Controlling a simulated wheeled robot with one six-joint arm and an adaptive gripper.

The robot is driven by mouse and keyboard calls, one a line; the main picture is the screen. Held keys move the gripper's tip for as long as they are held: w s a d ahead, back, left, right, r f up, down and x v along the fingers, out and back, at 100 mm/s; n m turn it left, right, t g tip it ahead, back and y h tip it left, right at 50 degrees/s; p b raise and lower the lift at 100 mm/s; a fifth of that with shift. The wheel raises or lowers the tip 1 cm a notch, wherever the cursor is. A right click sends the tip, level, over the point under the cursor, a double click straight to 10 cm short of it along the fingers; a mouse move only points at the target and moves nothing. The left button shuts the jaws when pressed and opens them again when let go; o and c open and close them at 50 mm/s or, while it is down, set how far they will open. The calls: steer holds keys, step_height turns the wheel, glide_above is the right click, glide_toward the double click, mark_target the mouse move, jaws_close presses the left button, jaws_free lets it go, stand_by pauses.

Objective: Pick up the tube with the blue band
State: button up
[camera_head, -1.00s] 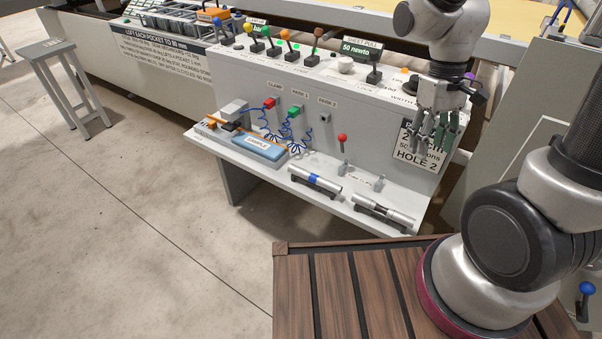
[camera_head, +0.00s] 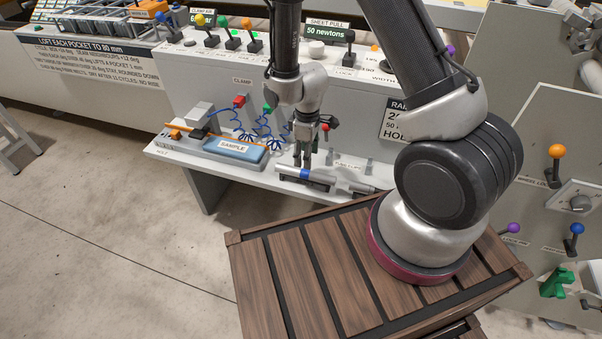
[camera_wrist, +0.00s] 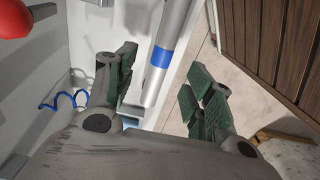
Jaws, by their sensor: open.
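The tube with the blue band (camera_head: 322,177) is silver-grey and lies on the shelf of the grey console. My gripper (camera_head: 305,162) is open, pointing down just over the tube near its blue band, and hides part of it. In the wrist view the tube (camera_wrist: 172,30) runs down from the top edge, its blue band beyond the fingertips. Its near end shows in the gap between the green-padded fingers of my gripper (camera_wrist: 160,92), closer to the left finger. I cannot tell whether either finger touches it.
A blue sample tray (camera_head: 232,153) lies to the left on the shelf (camera_head: 215,172). Blue coiled cords (camera_head: 262,135) hang behind. A second tube (camera_head: 358,188) lies to the right, partly hidden by my arm. A red knob (camera_wrist: 12,18) stands at the wrist view's upper left.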

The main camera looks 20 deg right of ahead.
mark_target(306, 171)
step_height(306, 171, down, 8)
steer(key=shift+s+a+r, duration=0.1)
steer(key=shift+a+r, duration=0.05)
steer(key=shift+r, duration=0.05)
steer(key=c, duration=1.1)
